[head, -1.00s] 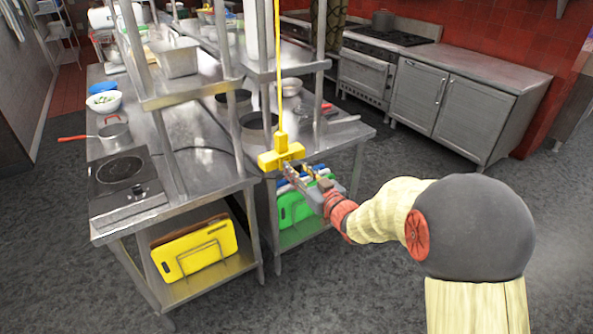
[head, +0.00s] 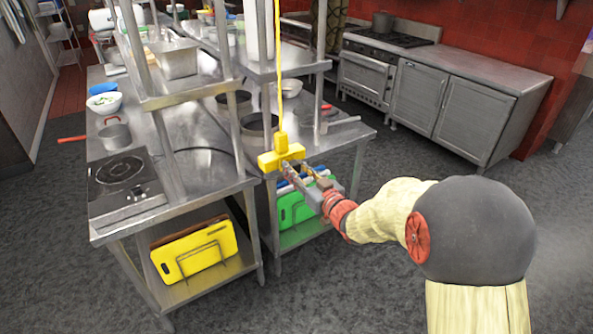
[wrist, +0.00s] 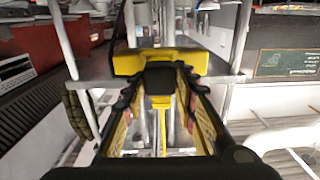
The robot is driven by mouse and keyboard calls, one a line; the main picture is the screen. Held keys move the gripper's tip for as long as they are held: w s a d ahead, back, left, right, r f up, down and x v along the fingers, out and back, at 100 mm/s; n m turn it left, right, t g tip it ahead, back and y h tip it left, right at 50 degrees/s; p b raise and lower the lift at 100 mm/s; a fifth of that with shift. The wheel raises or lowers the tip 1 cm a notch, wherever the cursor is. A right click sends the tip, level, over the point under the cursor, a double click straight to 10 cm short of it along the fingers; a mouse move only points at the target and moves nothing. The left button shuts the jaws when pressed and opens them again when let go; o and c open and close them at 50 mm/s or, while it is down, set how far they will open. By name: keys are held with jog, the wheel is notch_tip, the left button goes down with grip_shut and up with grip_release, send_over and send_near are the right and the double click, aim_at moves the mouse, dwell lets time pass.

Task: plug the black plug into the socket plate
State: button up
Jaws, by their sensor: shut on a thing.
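The yellow socket plate (head: 268,161) hangs on a yellow cable beside the near corner of the steel table. It also shows as a wide yellow block in the wrist view (wrist: 126,63). My gripper (head: 290,167) reaches to its near side. In the wrist view the two dark fingers of my gripper (wrist: 160,92) are shut on the black plug (wrist: 160,77), which lies in line with the middle of the yellow block. The plug's front overlaps the block in this view. I cannot tell whether its prongs are inside. The socket holes are hidden.
A steel table (head: 215,170) with posts and shelves stands behind and left of the socket plate. Green boards (head: 293,208) sit on its lower shelf below my gripper. A hob (head: 125,180) is at the left. The floor at the front right is clear.

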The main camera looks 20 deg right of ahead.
jog(key=shift+x, duration=0.95)
dwell(0.6)
jog(key=shift+s+d, duration=0.1)
jog(key=shift+s, duration=0.05)
jog(key=shift+v, duration=0.85)
jog(key=shift+s, duration=0.15)
jog(key=shift+b, duration=0.65)
dwell(0.8)
jog(key=shift+b+x, duration=0.3)
jog(key=shift+x, duration=0.85)
dwell(0.8)
jog(key=shift+s+d, duration=0.1)
jog(key=shift+s, duration=0.05)
jog(key=shift+s+d, duration=0.15)
jog(key=shift+s, duration=0.3)
jog(key=shift+s+d, duration=0.1)
jog(key=shift+s, duration=0.4)
